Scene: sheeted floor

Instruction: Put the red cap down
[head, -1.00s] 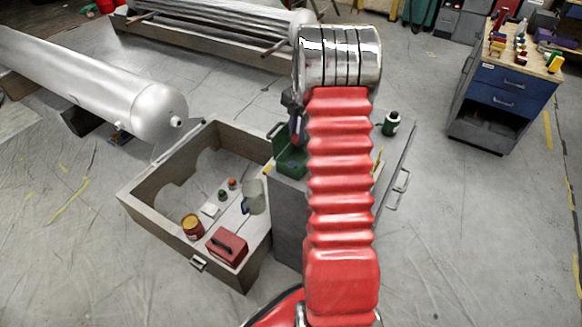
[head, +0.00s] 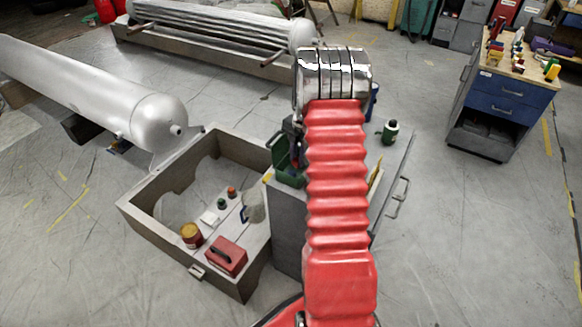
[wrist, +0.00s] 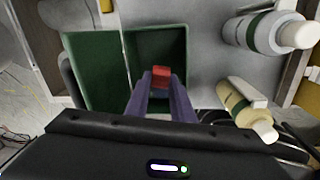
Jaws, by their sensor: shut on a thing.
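My gripper (wrist: 161,88) is shut on a small red cap (wrist: 161,76), held between its two fingertips in the wrist view. The cap shows over the right compartment of an open green box (wrist: 95,34). I cannot tell whether the cap touches the box floor. In the head view my red arm hides the gripper and the cap. Part of the green box (head: 291,178) shows just left of my arm, on the grey cabinet.
Two bottles, one white (wrist: 258,32) and one cream (wrist: 240,104), lie in the picture right of the box. A grey open crate (head: 150,207) left of the cabinet holds a red case (head: 226,256), a yellow-red can (head: 191,235) and small items. A blue drawer unit (head: 500,90) stands far right.

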